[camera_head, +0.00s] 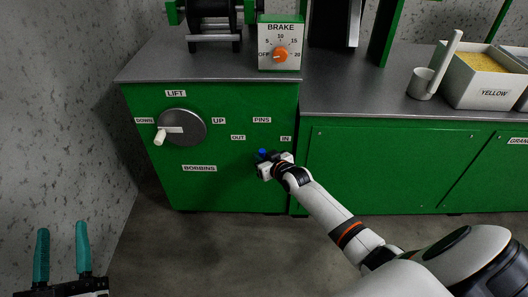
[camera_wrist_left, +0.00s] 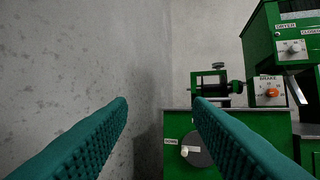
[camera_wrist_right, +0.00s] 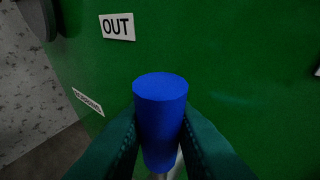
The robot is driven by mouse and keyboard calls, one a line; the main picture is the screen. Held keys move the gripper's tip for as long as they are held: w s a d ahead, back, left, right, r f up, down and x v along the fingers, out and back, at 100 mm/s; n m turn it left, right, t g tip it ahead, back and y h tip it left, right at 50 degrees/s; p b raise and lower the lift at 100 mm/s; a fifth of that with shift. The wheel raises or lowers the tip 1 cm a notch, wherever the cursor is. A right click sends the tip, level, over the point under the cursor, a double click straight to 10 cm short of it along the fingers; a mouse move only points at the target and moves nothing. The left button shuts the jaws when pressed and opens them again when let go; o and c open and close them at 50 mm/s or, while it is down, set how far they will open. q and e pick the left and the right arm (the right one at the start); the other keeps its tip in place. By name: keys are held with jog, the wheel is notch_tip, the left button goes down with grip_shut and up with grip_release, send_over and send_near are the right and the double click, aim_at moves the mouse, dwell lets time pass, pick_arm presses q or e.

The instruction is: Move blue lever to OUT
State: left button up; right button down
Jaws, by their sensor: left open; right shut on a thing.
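The blue lever (camera_head: 262,152) is on the green cabinet front, below the PINS label (camera_head: 262,120) and between the OUT label (camera_head: 238,138) and the IN label (camera_head: 286,139). In the right wrist view the blue lever knob (camera_wrist_right: 160,105) stands between my right fingers, with the OUT label (camera_wrist_right: 117,27) up and to the left. My right gripper (camera_head: 268,160) is shut on the blue knob. My left gripper (camera_head: 63,255) is open and empty at the lower left, away from the cabinet; its fingers also show in the left wrist view (camera_wrist_left: 160,105).
A grey LIFT dial (camera_head: 183,127) with a white handle is left of the lever. The BRAKE box (camera_head: 280,48) with an orange knob stands on the grey worktop (camera_head: 205,66). A white YELLOW bin (camera_head: 490,88) is at the right. A speckled wall (camera_head: 60,120) bounds the left.

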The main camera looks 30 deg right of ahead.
jog(key=shift+w+a+r+n+p, duration=0.2)
jog(key=shift+a+n+p, duration=0.1)
jog(key=shift+p, duration=0.55)
pick_arm(q)
notch_tip(320, 180, down, 12)
jog(key=s+a+g+y+p, duration=0.2)
jog(key=a+g+y, duration=0.1)
jog(key=g, duration=0.6)
pick_arm(e)
jog(key=shift+w+a+f+g+h, duration=0.15)
jog(key=shift+a+g+h, duration=0.15)
jog(key=shift+g, duration=0.2)
jog(key=shift+w+a+n+p, duration=0.2)
jog(key=shift+a+n+p, duration=0.1)
jog(key=shift+n+p, duration=0.25)
jog(key=shift+w+a+f+n+g+h+p, duration=0.35)
jog(key=shift+a+n+g+h+p, duration=0.1)
jog(key=shift+a+g+h+p, duration=0.25)
pick_arm(q)
jog(key=s+a+f+g+y, duration=0.2)
jog(key=s+f+g, duration=0.4)
jog(key=s+g, duration=0.3)
jog(key=shift+s+a+n+y+p, duration=0.35)
jog(key=shift+s+a, duration=0.55)
jog(key=shift+s, duration=0.7)
pick_arm(e)
jog(key=shift+w+a+f+n+g+h, duration=0.3)
jog(key=shift+n+g+h, duration=0.1)
jog(key=shift+n+h, duration=0.1)
